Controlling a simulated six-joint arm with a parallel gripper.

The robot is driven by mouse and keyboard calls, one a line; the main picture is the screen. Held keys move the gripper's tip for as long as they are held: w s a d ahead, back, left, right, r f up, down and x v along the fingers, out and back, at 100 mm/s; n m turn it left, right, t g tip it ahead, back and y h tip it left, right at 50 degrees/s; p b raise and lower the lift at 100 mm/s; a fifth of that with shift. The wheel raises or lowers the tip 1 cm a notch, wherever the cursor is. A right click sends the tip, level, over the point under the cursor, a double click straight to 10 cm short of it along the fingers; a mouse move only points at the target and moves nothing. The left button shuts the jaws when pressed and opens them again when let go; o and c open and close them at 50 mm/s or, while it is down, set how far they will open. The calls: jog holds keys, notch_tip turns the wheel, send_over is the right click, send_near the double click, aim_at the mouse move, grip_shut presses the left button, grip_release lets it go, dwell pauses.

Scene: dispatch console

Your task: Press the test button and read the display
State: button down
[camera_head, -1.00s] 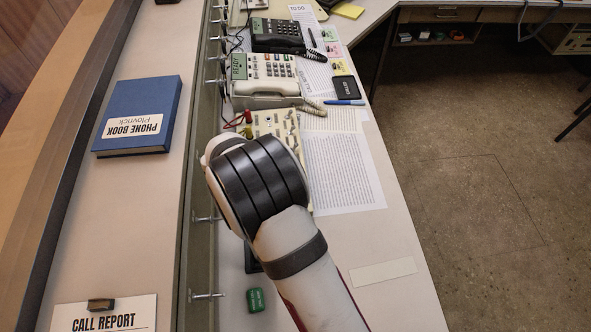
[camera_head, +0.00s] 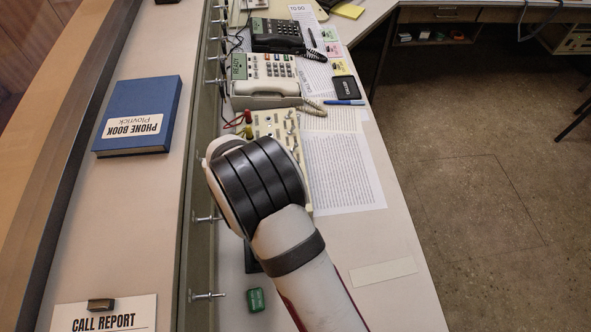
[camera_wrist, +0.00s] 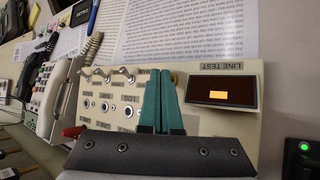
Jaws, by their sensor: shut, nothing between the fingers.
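The cream test panel (camera_wrist: 222,122) shows in the wrist view with rows of toggles and round jacks. Its dark display (camera_wrist: 222,91), under an upside-down "LINE TEST" label, has a small orange lit patch; I cannot read any characters on it. My gripper (camera_wrist: 163,78) has its teal fingers shut together over the panel, left of the display. The fingers cover part of the panel, and I cannot tell whether the tips touch it. No test button is clearly visible. In the head view the panel (camera_head: 278,124) is partly behind my arm, which hides the gripper.
A white phone (camera_head: 262,75) and a black phone (camera_head: 276,36) stand beyond the panel. Printed sheets (camera_head: 343,170) lie to its right. A dark box with a green light (camera_wrist: 304,147) is at the wrist view's right edge. A rail with metal pegs (camera_head: 207,218) runs along the left.

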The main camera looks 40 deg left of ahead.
jog(key=shift+f, duration=0.4)
dwell(0.6)
jog(key=shift+r, duration=0.85)
jog(key=shift+r, duration=2.5)
jog(key=shift+d, duration=0.1)
